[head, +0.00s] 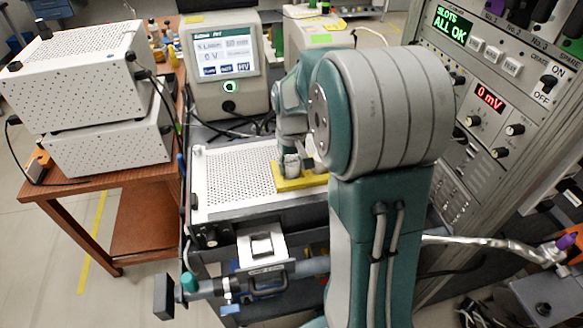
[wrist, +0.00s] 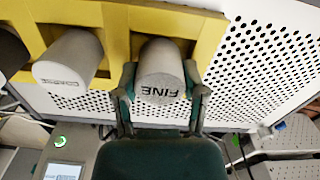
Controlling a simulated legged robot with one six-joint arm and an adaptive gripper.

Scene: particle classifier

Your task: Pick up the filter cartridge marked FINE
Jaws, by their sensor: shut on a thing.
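The filter cartridge marked FINE (wrist: 160,82) is a grey cylinder, its label upside down in the wrist view. My gripper (wrist: 160,68) has one finger on each side of it and is shut on it. The cartridge is at the yellow holder (wrist: 120,18); I cannot tell whether it is lifted from its slot. A second grey cartridge (wrist: 68,58), its label seemingly COARSE, stands to the left in the holder. In the head view the yellow holder (head: 283,186) lies on the perforated white surface, and my arm hides its right part.
The perforated surface (head: 233,180) is clear left of the holder. An instrument with a lit screen (head: 222,62) stands behind it. White perforated boxes (head: 75,75) sit on a wooden table at left. A control rack (head: 485,110) rises at right. A dark round object (wrist: 10,50) is at the wrist view's left edge.

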